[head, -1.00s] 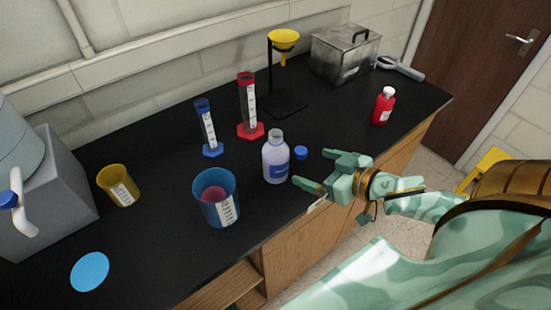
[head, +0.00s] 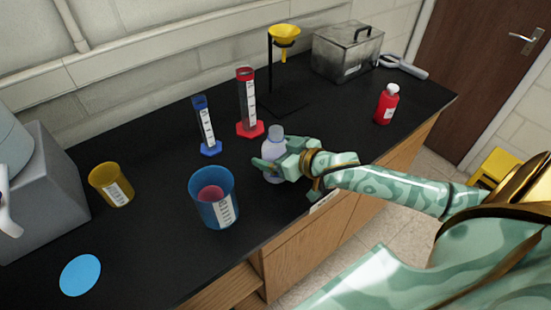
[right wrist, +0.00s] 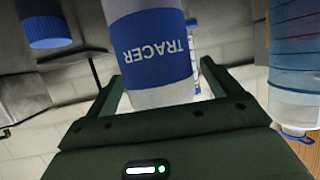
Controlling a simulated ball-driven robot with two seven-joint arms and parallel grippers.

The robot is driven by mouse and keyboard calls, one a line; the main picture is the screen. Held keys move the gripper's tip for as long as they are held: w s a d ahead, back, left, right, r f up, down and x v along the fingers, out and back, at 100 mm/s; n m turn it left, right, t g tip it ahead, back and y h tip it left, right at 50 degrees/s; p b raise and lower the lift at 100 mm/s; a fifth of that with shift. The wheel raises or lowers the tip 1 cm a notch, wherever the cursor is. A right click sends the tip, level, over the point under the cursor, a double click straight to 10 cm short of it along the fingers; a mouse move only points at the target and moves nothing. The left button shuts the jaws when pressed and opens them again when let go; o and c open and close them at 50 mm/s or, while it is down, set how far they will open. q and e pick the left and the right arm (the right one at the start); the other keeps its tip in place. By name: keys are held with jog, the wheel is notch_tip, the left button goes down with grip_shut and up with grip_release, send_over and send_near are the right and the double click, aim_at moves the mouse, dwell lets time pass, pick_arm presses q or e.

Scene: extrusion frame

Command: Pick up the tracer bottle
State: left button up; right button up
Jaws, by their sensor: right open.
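The tracer bottle (head: 272,147), white with an open neck, stands upright on the black bench near its front edge. In the right wrist view the bottle (right wrist: 155,65) appears inverted, with a blue label reading TRACER. My right gripper (head: 277,158) is at the bottle from the right, its fingers open on either side of the body. In the right wrist view the gripper (right wrist: 160,95) has the bottle between its fingers; contact is unclear. My left gripper is not in view.
A blue beaker (head: 211,206) with a pinkish content stands just left of the bottle. Blue (head: 206,130) and red (head: 247,105) cylinders stand behind it. A red bottle (head: 387,104) is farther right. Free bench lies between the gripper and the red bottle.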

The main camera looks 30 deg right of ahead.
jog(key=shift+w, duration=0.1)
jog(key=c, duration=1.3)
jog(key=shift+r+p, duration=0.3)
jog(key=shift+r, duration=0.35)
jog(key=s+d+r+p, duration=0.2)
jog(key=s+r, duration=0.2)
jog(key=s+d+r+p, duration=0.2)
jog(key=s+d+r, duration=0.1)
jog(key=s, duration=0.1)
jog(key=s+d+r+p, duration=0.2)
jog(key=s+r, duration=0.2)
jog(key=shift+d+r, duration=0.2)
jog(key=shift+r, duration=0.15)
